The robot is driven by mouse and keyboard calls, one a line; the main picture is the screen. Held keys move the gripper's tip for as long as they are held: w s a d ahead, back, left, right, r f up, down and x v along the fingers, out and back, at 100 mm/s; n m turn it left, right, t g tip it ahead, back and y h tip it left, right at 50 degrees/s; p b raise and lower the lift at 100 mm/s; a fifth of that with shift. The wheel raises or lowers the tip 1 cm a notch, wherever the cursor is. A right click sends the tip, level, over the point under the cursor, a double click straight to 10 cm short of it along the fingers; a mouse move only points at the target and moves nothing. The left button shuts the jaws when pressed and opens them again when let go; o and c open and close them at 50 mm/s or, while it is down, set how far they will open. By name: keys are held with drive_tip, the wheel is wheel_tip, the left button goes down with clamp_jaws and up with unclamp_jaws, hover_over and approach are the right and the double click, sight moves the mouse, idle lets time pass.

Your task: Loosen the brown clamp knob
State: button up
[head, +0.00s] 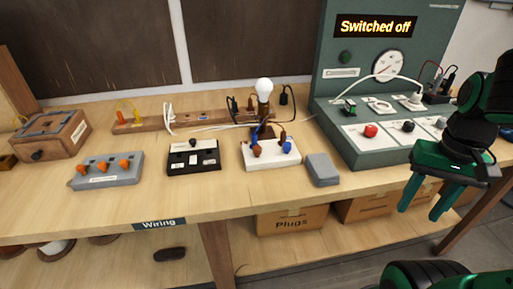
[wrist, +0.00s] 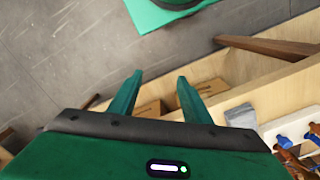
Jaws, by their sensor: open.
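The brown clamp knob (head: 257,151) sits at the front left of a white terminal block (head: 272,160) on the bench. A blue knob (head: 287,146) sits at the block's front right. A lamp with a white bulb (head: 264,86) stands behind the block. In the wrist view, blue and brown parts (wrist: 287,157) show at the lower right edge, cut off by the frame. My gripper (head: 420,212) is open and empty, pointing down in front of the bench's right part, well right of the block. Its two fingers (wrist: 160,77) are apart in the wrist view.
A grey block (head: 322,170) lies right of the terminal block. A black switch box (head: 194,158) and a grey box with orange levers (head: 107,171) are to the left. A green panel (head: 375,150) reading "Switched off" stands behind right. Cardboard boxes (head: 291,219) sit below.

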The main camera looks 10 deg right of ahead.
drive_tip(key=shift+w+a+r, duration=0.1)
drive_tip(key=shift+a+r, duration=0.05)
drive_tip(key=shift+r, duration=0.6)
drive_tip(key=shift+c, duration=1.3)
drive_tip(key=w+a+r+m, duration=0.3)
drive_tip(key=w, duration=0.6)
wheel_tip(320, 180, up, 5)
drive_tip(key=m, duration=0.8)
hover_over(258, 146)
wheel_tip(258, 146, down, 11)
drive_tip(key=shift+s+r, duration=0.1)
clamp_jaws()
